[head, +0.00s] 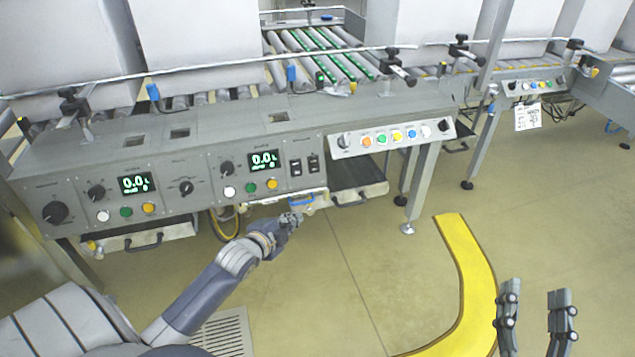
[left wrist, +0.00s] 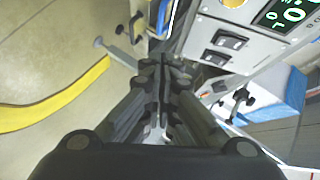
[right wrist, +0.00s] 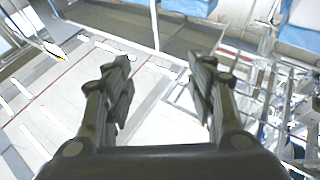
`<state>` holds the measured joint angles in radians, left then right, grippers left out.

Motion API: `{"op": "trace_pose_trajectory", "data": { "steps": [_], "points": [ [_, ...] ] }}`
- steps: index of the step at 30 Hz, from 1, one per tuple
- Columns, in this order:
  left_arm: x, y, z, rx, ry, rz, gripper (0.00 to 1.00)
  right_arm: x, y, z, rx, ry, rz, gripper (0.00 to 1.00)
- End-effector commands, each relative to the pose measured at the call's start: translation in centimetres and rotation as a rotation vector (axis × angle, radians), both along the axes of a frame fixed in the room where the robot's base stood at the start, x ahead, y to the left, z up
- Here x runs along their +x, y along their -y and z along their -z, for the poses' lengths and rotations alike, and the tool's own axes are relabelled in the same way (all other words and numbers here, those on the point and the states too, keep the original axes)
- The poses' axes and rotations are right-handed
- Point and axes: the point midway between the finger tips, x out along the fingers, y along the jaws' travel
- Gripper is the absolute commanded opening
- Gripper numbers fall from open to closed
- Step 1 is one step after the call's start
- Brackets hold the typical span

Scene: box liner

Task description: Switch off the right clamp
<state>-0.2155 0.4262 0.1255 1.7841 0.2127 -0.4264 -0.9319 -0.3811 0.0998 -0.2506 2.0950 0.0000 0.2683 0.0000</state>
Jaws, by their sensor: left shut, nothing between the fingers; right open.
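Two black rocker switches sit side by side on the control panel, right of the second display: a left switch (head: 296,168) and a right switch (head: 313,163). They also show in the left wrist view, an upper one (left wrist: 229,40) and a lower one (left wrist: 216,58). Their labels are too small to read, and I cannot tell their on or off positions. My left gripper (head: 291,220) is shut and empty, below and slightly left of the switches, apart from them. Its closed fingers (left wrist: 163,65) fill the middle of the left wrist view. My right gripper (head: 535,312) is open and empty over the floor at lower right.
The grey control panel (head: 205,192) carries knobs, coloured buttons and two lit displays. A tilted button strip (head: 391,139) stands to its right. Open drawers (head: 358,190) hang below the panel. Large pale boxes (head: 195,35) stand behind. The floor near the yellow line (head: 470,270) is clear.

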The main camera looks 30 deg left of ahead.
Motion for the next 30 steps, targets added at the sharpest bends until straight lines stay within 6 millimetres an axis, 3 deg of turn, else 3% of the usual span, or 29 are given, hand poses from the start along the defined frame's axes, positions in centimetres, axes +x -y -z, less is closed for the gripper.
{"op": "trace_pose_trajectory", "data": {
  "steps": [6, 12, 30],
  "points": [
    [1.4, 0.7, -5.2, 0.160, 0.140, 0.082, 0.00, -4.5, 0.9, -7.0, 0.076, 0.258, -0.007, 0.51],
    [1.4, 1.3, -8.2, 0.239, 0.198, 0.116, 0.00, -7.3, 1.6, -10.6, 0.111, 0.373, -0.010, 0.51],
    [2.1, 1.3, -8.8, 0.250, 0.210, 0.121, 0.00, -8.5, 1.9, -11.9, 0.131, 0.440, -0.013, 0.51]
  ]
}}
